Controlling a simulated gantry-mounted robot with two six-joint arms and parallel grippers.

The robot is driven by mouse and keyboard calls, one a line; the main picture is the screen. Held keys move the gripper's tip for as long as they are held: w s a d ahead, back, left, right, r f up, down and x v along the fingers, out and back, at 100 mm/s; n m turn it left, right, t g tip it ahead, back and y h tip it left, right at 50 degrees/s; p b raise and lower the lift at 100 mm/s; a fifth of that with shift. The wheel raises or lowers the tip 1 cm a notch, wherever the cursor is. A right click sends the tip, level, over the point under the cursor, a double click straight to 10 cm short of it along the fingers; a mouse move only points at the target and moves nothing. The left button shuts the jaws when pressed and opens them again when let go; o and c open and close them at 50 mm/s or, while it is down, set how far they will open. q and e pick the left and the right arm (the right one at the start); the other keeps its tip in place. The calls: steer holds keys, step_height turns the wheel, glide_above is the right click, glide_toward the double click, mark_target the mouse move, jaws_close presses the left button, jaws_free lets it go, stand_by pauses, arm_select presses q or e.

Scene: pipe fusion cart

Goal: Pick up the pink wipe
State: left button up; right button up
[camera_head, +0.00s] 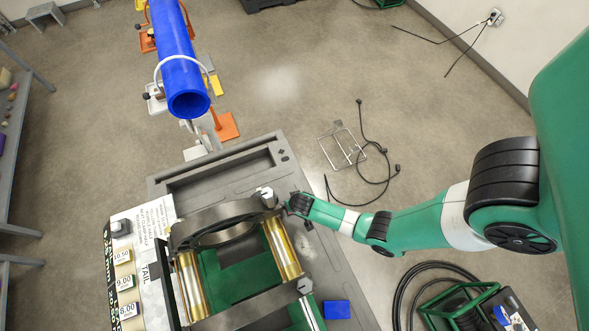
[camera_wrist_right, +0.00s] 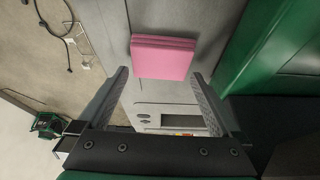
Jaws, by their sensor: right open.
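The pink wipe (camera_wrist_right: 163,57) is a folded, flat square pad lying on a grey surface in the right wrist view. My right gripper (camera_wrist_right: 160,76) is open, its two fingers spread on the left and right, with the wipe ahead of and between the tips. Nothing is held. In the head view my right arm reaches in from the right to the cart's right edge; I cannot make out the pink wipe there. My left gripper is in neither view.
The grey cart (camera_head: 331,257) carries the fusion machine with its dark clamp (camera_head: 195,228) and brass rods (camera_head: 282,249). A blue square (camera_head: 336,309) lies at its front right. A wire frame (camera_head: 341,149) and black cable (camera_head: 371,146) lie on the floor.

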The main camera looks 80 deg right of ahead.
steer(key=shift+x, duration=0.9)
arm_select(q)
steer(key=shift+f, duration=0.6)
arm_select(e)
steer(key=shift+r, duration=0.15)
steer(key=c, duration=1)
steer(key=shift+o, duration=0.2)
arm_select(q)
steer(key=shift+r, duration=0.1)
arm_select(e)
steer(key=shift+r, duration=0.1)
